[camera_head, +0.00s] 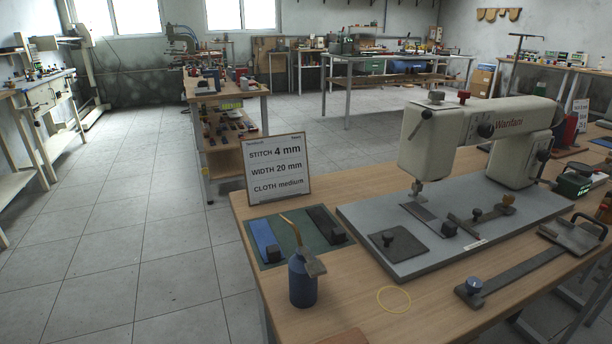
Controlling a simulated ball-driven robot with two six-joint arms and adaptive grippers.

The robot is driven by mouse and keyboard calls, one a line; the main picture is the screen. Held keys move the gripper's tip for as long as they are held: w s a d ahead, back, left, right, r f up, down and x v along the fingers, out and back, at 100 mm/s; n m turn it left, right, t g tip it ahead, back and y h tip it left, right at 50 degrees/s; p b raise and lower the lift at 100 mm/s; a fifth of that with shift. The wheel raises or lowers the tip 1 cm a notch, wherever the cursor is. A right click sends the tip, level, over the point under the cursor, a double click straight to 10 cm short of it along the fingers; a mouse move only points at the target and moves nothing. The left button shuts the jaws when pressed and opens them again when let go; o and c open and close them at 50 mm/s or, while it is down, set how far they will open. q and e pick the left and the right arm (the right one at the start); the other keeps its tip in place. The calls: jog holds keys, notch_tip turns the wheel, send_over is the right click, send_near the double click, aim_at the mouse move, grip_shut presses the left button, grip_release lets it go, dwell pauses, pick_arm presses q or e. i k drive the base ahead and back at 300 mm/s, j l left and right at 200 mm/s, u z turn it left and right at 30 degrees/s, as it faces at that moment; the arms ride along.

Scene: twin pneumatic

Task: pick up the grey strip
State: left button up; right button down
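A green mat (284,218) lies at the left end of the wooden table. On its right part lies a dark grey, nearly black strip (322,219) with a small black block (337,235) at its near end. A blue strip (262,236) lies on the mat's left part, with another dark block (274,253) at its near end. Another dark grey strip (418,211) lies flat near the needle on the sewing machine's grey base plate (365,222). I cannot tell which one is meant by the grey strip. Neither of my grippers shows in this view.
A blue bottle (303,281) with a bent brass spout stands before the mat. A sign (276,168) stands behind it. The white sewing machine (480,130) rises at right. A yellow ring (394,299) and a long clamp bar (520,273) lie in front.

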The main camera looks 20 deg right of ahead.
aim_at(449, 228)
jog(key=z, duration=1.35)
